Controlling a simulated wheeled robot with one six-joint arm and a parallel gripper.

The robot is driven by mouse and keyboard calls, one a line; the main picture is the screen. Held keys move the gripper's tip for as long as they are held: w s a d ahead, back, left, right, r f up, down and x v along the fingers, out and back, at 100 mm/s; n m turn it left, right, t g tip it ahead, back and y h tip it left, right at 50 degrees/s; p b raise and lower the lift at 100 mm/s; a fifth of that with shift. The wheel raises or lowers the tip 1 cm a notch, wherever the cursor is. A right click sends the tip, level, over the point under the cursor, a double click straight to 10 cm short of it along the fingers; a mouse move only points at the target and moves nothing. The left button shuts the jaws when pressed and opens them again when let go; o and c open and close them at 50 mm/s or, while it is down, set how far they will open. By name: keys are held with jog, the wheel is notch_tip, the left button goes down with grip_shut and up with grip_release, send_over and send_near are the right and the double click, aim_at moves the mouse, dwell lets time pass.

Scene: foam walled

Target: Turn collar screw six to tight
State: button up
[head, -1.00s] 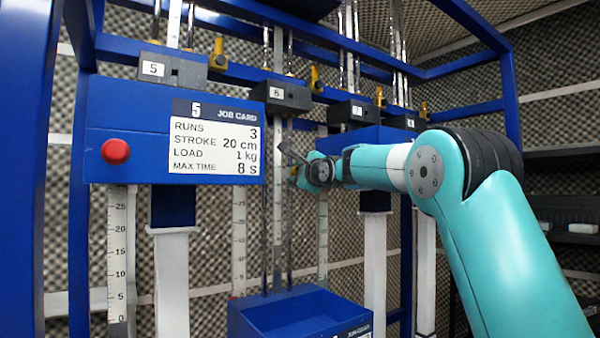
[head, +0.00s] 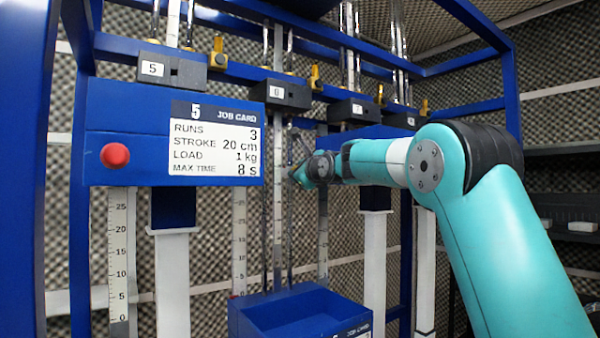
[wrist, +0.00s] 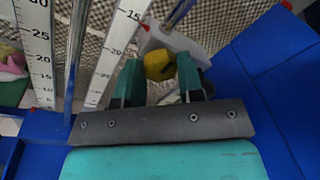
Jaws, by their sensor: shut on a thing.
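The yellow screw head (wrist: 159,66) shows between my fingers in the wrist view, with a dark mark on its right side. Behind it is a pale grey block (wrist: 187,42), partly hidden, that looks like the collar. My gripper (wrist: 161,84) is shut on the yellow screw head, one green finger on each side. In the head view my gripper (head: 296,173) is at the rods below the dark block labelled 6 (head: 280,93). The screw is hidden there, and I cannot read how tight it is.
Graduated rulers (wrist: 118,50) and a metal rod (wrist: 178,14) stand close by my fingers. A blue open box (head: 290,306) sits below my gripper. The blue panel with the station 5 job card (head: 215,140) and red button (head: 115,153) is to the left.

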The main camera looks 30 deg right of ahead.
jog(key=shift+r, duration=0.1)
jog(key=o, duration=0.9)
jog(key=shift+o, duration=0.2)
jog(key=s+a+b, duration=0.1)
jog(key=s+b, duration=0.7)
jog(key=s, duration=0.9)
jog(key=shift+s+a+b, duration=0.2)
jog(key=shift+a+b, duration=0.1)
jog(key=shift+a, duration=0.05)
